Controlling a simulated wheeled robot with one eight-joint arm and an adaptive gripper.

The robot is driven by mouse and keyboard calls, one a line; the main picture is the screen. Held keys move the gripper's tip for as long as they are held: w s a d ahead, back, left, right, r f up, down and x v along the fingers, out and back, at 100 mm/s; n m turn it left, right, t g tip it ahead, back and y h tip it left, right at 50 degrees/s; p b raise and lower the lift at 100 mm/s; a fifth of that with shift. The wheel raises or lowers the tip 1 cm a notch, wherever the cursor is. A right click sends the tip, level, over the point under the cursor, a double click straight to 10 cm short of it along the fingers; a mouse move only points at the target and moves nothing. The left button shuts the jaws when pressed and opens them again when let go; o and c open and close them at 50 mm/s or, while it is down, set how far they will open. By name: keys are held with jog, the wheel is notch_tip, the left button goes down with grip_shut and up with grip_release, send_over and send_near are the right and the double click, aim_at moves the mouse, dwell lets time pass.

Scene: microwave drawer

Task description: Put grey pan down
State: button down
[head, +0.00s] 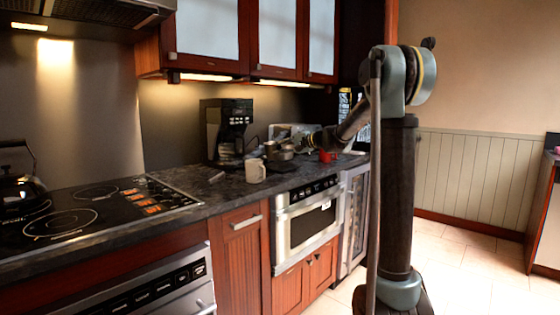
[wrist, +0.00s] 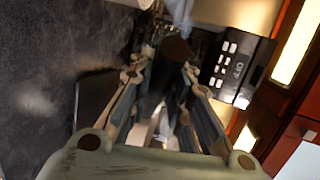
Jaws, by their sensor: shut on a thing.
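The grey pan (head: 284,154) shows small in the head view, at the end of my arm over the back part of the dark counter. My gripper (head: 302,147) is just to the right of it and is shut on it. In the wrist view my gripper (wrist: 168,62) has its two fingers on either side of a dark piece, which seems to be part of the pan. The fingers hide much of the pan there. I cannot tell whether the pan's base touches the counter.
A black coffee maker (head: 227,128) stands left of the pan, and its button panel (wrist: 226,65) is close in the wrist view. A pale mug (head: 255,171) is near the counter's front edge. A red cup (head: 326,156) is by my arm. The stovetop (head: 95,212) is left.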

jog(key=shift+d+f, duration=0.1)
jog(key=shift+f, duration=1.95)
jog(key=c, duration=1.5)
grip_release()
jog(key=shift+d, duration=0.1)
jog(key=v, duration=1.2)
jog(key=s+d+f+n+g+h, duration=0.1)
jog(key=s+d+f+h, duration=0.3)
jog(key=s+f, duration=0.5)
jog(key=s+d+f+n+g+h, duration=0.1)
jog(key=s+d+f+h, duration=0.4)
jog(key=s, duration=1.5)
jog(key=s+d+f+n+g+h, duration=0.2)
jog(key=s+d+f, duration=0.7)
jog(key=s+f, duration=0.6)
jog(key=shift+s+d+n+h, duration=0.2)
jog(key=shift+n+h, duration=0.2)
jog(key=shift+h, duration=0.25)
jog(key=shift+s+d+n+h, duration=0.1)
jog(key=shift+s+n+h, duration=0.1)
jog(key=shift+n+h, duration=0.35)
